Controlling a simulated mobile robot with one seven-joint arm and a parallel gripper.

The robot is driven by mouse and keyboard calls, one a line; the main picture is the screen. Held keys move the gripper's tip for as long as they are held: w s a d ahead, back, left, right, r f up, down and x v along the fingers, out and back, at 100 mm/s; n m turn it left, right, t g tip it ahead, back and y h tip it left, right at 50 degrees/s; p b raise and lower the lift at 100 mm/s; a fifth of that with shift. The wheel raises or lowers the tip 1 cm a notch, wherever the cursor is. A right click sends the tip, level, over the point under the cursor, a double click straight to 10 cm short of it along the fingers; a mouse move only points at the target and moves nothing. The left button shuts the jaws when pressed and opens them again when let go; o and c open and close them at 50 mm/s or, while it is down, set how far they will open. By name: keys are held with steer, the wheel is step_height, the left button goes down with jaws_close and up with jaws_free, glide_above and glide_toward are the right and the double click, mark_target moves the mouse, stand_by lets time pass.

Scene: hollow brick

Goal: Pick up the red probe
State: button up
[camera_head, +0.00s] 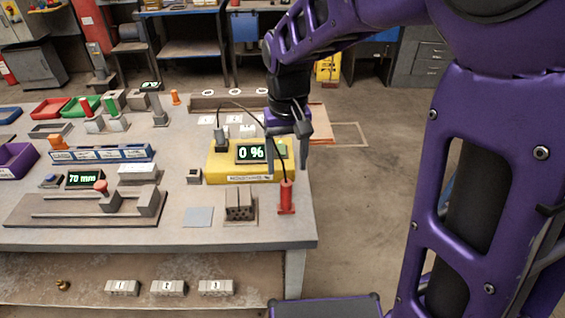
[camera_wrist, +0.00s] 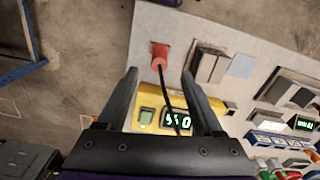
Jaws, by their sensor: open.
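The red probe (camera_head: 286,197) stands upright on a small red base near the table's front right corner, with a black cable at its top. In the wrist view the red probe (camera_wrist: 159,54) shows just beyond the fingertips, between their lines. My gripper (camera_head: 287,160) is open and empty above the table, higher than the probe and apart from it. Its two fingers also show in the wrist view (camera_wrist: 160,74). The yellow meter (camera_head: 220,168) reads "0 %" and lies behind the probe, partly hidden by a finger.
A hollow brick (camera_head: 240,207) stands left of the probe, with a flat grey plate (camera_head: 198,216) further left. A slide gauge (camera_head: 85,208) and several bins crowd the table's left side. Several numbered bricks (camera_head: 168,288) lie on the lower shelf. Open floor lies right of the table.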

mark_target(286, 193)
steer(key=f, duration=0.3)
steer(key=f+b, duration=0.1)
steer(key=f, duration=0.6)
steer(key=shift+w+f, duration=0.25)
steer(key=shift+f, duration=0.1)
jaws_close()
